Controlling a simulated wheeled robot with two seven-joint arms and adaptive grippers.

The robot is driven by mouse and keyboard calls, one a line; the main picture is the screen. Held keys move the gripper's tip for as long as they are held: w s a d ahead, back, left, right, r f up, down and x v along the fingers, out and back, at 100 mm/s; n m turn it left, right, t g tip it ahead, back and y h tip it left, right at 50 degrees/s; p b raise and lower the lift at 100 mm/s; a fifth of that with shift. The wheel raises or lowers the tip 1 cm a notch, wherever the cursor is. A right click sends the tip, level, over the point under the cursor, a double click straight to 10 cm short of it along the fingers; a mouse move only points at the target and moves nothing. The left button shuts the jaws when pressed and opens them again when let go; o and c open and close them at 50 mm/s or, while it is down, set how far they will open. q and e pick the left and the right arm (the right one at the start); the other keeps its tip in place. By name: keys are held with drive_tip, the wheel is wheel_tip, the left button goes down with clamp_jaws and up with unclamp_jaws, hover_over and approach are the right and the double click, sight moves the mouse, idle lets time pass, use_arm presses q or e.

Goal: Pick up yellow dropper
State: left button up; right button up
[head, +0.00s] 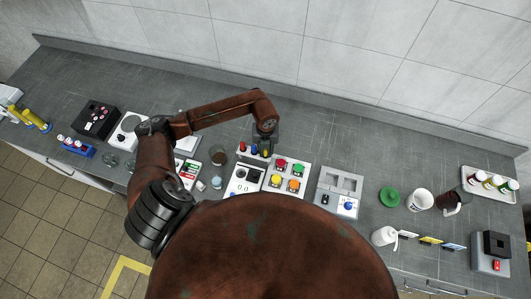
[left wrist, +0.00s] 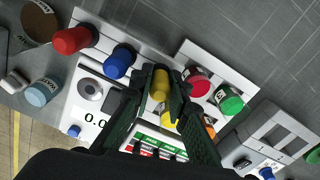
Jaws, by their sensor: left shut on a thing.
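The yellow dropper (left wrist: 161,82) stands at the right end of a row of droppers on a white rack in the left wrist view. It also shows in the head view (head: 264,153), just below my left gripper. My left gripper (left wrist: 162,94) is shut on the yellow dropper, with one dark finger on each side of it. In the head view the left gripper (head: 265,142) reaches down over the rack. The dropper's lower part is hidden. My right gripper is not in view.
A blue dropper (left wrist: 119,62) and a red dropper (left wrist: 72,40) stand left of the yellow one. A white panel with coloured buttons (head: 287,177) is close to the right. A beaker (head: 218,156) of brown contents stands left of the rack. The counter behind is clear.

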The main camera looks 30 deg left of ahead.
use_arm(q)
wheel_tip(320, 180, up, 10)
drive_tip(key=shift+f+b, duration=0.1)
drive_tip(key=shift+b, duration=0.95)
wheel_tip(320, 180, up, 5)
drive_tip(key=shift+r+p, duration=0.15)
drive_tip(key=shift+p, duration=1.1)
